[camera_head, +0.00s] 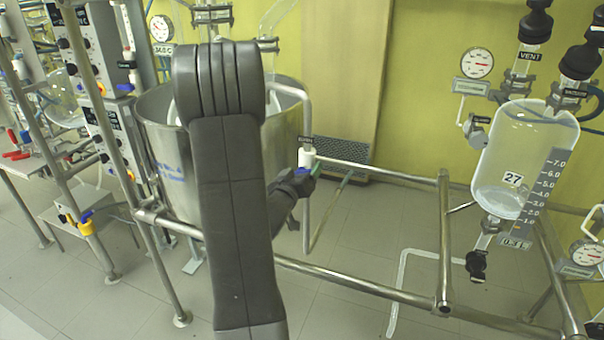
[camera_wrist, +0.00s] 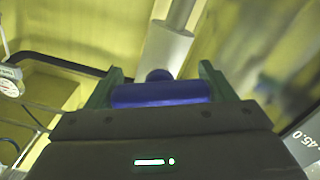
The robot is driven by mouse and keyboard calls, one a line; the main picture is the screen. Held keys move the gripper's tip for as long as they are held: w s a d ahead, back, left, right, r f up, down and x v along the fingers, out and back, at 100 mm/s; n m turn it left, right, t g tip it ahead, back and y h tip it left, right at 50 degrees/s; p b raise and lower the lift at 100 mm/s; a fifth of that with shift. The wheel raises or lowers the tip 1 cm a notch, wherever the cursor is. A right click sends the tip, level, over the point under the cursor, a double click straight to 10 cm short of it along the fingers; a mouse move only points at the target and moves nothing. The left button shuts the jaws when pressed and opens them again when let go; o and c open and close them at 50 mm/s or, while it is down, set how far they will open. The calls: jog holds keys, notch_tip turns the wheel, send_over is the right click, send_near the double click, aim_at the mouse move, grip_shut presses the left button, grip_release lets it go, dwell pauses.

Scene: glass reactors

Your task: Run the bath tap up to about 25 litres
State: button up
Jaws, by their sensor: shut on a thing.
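The bath is a large open steel vessel (camera_head: 158,150) left of centre in the head view, partly hidden behind my arm. A tap with a white body (camera_head: 307,157) and a small dark label is on a steel pipe to the right of the bath. My gripper (camera_head: 308,172) is at this tap, its green fingertips beside the blue handle. In the wrist view the blue handle (camera_wrist: 160,94) lies between the green fingers of my gripper (camera_wrist: 160,86), which is shut on it. The white tap body (camera_wrist: 163,50) rises behind it. The water level in the bath is hidden.
Tiled floor shows between.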

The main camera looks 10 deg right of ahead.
jog(key=shift+n, duration=1.5)
jog(key=o, duration=1)
jog(key=shift+s+a, duration=0.1)
jog(key=b+v, duration=0.1)
jog(key=v, duration=1.2)
jog(key=shift+s+a, duration=0.2)
jog(key=shift+s, duration=0.05)
